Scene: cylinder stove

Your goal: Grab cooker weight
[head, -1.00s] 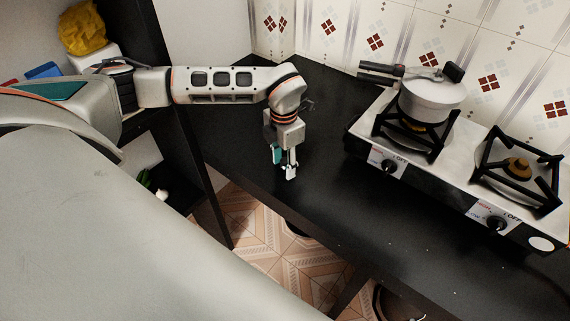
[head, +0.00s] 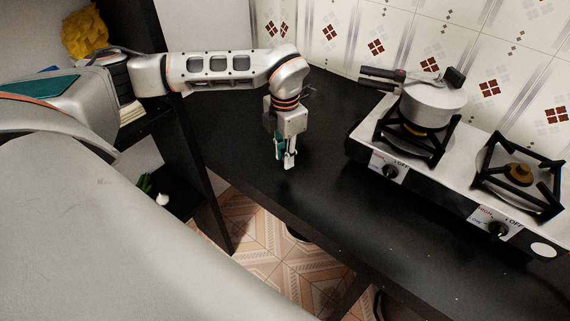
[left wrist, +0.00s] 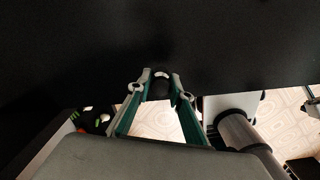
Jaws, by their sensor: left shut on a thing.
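A small dark, round piece with a light spot, which looks like the cooker weight (left wrist: 160,87), sits between my left fingertips in the left wrist view. My left gripper (head: 287,161) points down over the black counter, left of the stove, and is shut on this piece. In the head view the weight is too small to make out between the fingers. The silver pressure cooker (head: 432,106), with a dark handle to the left, stands on the stove's left burner. My right gripper is in neither view.
The two-burner stove (head: 389,172) stands against the tiled wall; its right burner (head: 519,176) is empty. The black counter (head: 330,205) is clear around my left gripper. A dark shelf with a yellow item (head: 86,33) stands at the left.

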